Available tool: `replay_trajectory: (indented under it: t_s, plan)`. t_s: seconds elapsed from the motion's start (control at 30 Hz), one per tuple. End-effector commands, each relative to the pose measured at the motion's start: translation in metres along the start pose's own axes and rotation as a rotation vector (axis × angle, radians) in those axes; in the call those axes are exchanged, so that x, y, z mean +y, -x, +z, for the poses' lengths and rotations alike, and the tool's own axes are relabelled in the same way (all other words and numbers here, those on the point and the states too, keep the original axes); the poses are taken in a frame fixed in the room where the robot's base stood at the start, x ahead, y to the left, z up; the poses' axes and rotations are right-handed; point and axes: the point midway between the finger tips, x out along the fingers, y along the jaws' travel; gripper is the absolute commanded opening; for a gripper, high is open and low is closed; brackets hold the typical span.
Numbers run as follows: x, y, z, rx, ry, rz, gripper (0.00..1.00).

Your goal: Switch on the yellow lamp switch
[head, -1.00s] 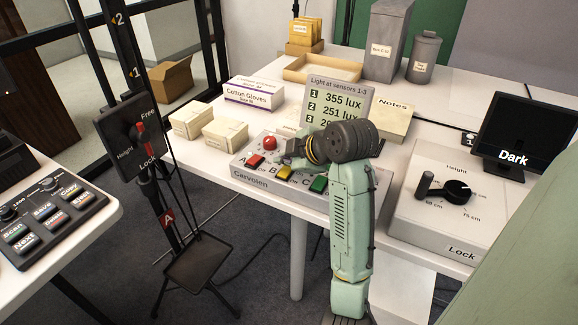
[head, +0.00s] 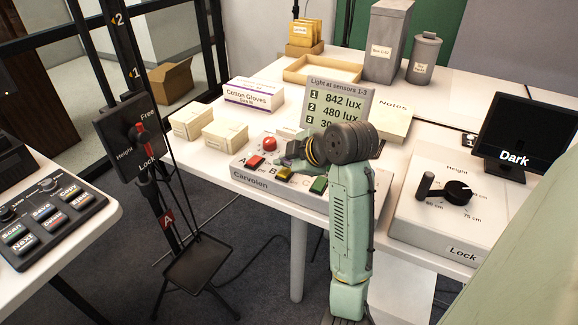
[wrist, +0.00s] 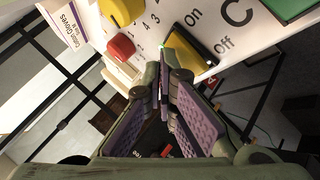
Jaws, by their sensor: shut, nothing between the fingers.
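The yellow lamp switch (head: 284,174) is a rocker marked B on the grey Carvolen panel, between a red switch (head: 254,161) and a green switch (head: 318,186). In the wrist view the yellow switch (wrist: 195,52) lies beside the words On and Off. My gripper (head: 286,163) is shut and empty, with its fingertips at the On end of the yellow switch, seeming to touch it. A small green light shows by the tips in the wrist view (wrist: 164,62). The fingers hide part of the switch.
A light display (head: 338,105) behind the panel reads 842 and 480 lux; the third reading is partly hidden. A red knob (head: 269,143) stands near my gripper. The height dial box (head: 440,215) and a screen reading Dark (head: 525,135) are at right.

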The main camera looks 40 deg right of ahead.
Motion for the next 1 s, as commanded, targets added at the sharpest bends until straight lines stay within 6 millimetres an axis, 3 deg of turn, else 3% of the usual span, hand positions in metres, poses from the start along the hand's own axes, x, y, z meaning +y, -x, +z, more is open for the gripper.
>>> replay_trajectory:
  t_s: [0.63, 1.0]
  plan:
    - [0.009, 0.012, -0.008, 0.000, 0.001, 0.001, 0.00]
    - [0.027, 0.036, -0.027, 0.000, 0.001, 0.001, 0.00]
